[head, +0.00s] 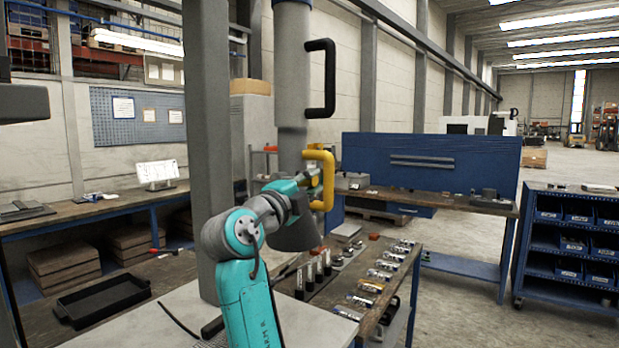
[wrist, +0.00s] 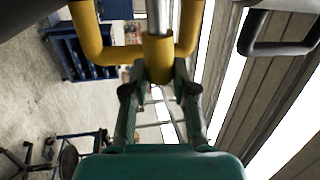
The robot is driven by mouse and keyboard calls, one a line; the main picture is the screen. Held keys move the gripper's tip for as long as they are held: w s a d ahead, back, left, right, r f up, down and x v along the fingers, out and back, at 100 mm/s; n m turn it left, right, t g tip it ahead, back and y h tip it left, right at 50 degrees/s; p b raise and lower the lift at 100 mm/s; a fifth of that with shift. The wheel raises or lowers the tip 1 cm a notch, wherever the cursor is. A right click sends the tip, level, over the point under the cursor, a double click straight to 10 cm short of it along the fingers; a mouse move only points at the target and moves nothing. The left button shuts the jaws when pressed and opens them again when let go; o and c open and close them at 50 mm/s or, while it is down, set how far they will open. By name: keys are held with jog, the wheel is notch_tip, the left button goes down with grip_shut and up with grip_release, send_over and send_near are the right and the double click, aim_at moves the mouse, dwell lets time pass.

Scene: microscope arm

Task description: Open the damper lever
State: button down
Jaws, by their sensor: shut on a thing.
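The yellow handle (head: 329,180) is a bracket-shaped bar on the lower part of a grey vertical extraction pipe (head: 293,80). In the wrist view, two yellow bars (wrist: 188,30) flank a short yellow end piece, seemingly the damper lever (wrist: 158,48), with a metal rod behind it. My gripper (head: 314,178) is at the yellow handle in the head view. In the wrist view, my gripper (wrist: 158,78) has its fingers on both sides of the yellow end piece and is shut on it. The fingers hide part of this piece.
A black handle (head: 329,78) sits higher on the pipe. A grey post (head: 211,140) stands close on the left. Below is a workbench (head: 386,292) with several small cylinders and parts.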

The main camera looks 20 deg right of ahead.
jog(key=shift+f, duration=0.2)
dwell(0.4)
jog(key=c, duration=0.9)
grip_release()
jog(key=v, duration=1.2)
